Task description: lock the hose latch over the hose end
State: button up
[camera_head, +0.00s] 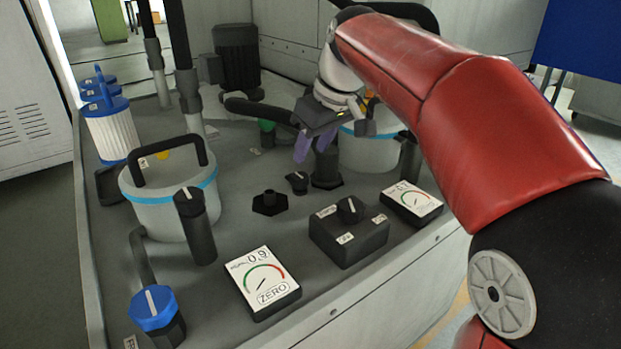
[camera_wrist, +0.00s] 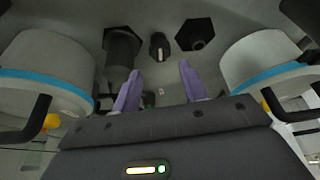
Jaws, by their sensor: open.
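My gripper (camera_head: 312,146) has two purple fingers, apart, with nothing between them. It hangs above the back middle of the grey bench; its fingers also show in the wrist view (camera_wrist: 160,72). A small black knob with a pale mark, seemingly the latch (camera_head: 297,181), stands between two hexagonal bases; it also shows in the wrist view (camera_wrist: 159,47), beyond the fingertips. A thick black upright piece, seemingly the hose end (camera_head: 326,168), stands in one base and shows at left in the wrist view (camera_wrist: 122,47). My gripper partly hides its top. The latch looks apart from it.
An open hexagonal port (camera_head: 269,202) lies left of the latch. White canisters with blue bands stand left (camera_head: 168,213) and right (camera_head: 372,152) of these parts. A black hose (camera_head: 258,109) runs behind my gripper. Gauges (camera_head: 263,282) and a switch box (camera_head: 348,236) stand in front.

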aim_at(300, 176)
jog(key=b+x, duration=0.1)
jog(key=x, duration=0.6)
jog(key=shift+w+a+f, duration=0.15)
jog(key=shift+f, duration=0.15)
jog(key=c, duration=0.7)
